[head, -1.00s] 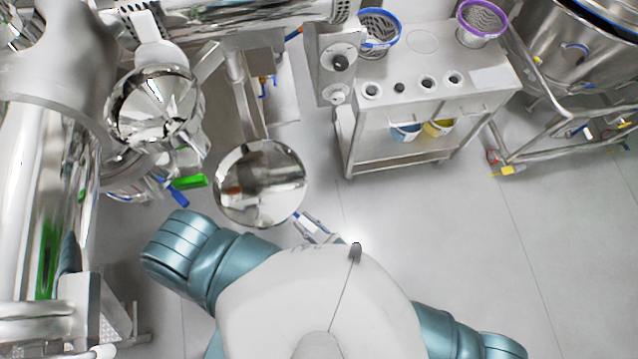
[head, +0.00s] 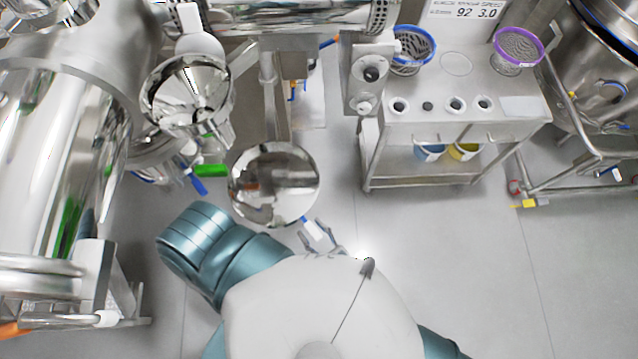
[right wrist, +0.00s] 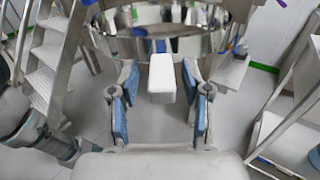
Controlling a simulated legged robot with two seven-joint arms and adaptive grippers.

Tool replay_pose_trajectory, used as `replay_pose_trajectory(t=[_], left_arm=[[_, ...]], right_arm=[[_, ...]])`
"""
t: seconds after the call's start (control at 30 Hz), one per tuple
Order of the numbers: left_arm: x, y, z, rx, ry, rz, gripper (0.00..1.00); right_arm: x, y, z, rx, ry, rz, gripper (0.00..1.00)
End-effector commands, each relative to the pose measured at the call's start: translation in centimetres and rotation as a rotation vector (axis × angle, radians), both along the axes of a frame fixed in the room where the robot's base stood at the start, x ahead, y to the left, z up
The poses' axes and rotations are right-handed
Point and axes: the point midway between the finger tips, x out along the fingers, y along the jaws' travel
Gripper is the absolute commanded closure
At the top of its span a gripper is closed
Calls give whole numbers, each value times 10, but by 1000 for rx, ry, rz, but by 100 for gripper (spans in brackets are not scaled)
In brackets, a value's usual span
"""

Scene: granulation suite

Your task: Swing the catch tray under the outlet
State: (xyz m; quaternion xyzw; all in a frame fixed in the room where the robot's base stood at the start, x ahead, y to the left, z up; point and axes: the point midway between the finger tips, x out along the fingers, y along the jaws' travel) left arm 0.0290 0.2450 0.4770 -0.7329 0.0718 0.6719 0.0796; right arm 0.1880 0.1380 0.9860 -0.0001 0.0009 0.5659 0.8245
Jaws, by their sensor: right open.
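The catch tray (head: 273,186), a round mirror-bright metal pan, is on a metal arm (head: 268,95) in the head view. A shiny metal cone (head: 187,97) is up and left of it, with the tray off to its side; I cannot tell for sure which part is the outlet. My right gripper (head: 322,237) is just below and right of the tray's rim. In the right wrist view my right gripper (right wrist: 161,108) is open, with a pale handle (right wrist: 162,78) below the tray's rim (right wrist: 160,38) between its blue-padded fingers. My left gripper is not seen.
A steel cart (head: 455,115) with a blue-rimmed sieve (head: 414,48) and a purple-rimmed sieve (head: 518,48) stands right. Large steel machinery (head: 55,150) fills the left. The floor (head: 460,260) right of my body is clear. Metal steps (right wrist: 50,65) show in the right wrist view.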

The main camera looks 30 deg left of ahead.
Motion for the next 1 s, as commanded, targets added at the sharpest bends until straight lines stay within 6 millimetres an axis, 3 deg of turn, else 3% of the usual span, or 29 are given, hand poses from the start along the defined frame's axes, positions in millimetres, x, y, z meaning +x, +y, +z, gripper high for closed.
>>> replay_pose_trajectory(t=[0.27,0.7,1.0], left_arm=[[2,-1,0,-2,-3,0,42],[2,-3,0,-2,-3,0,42],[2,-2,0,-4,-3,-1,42]], right_arm=[[-4,-10,0,-2,-2,0,52],[-37,-95,-1,0,3,0,52],[-45,-115,-1,0,0,1,52]])
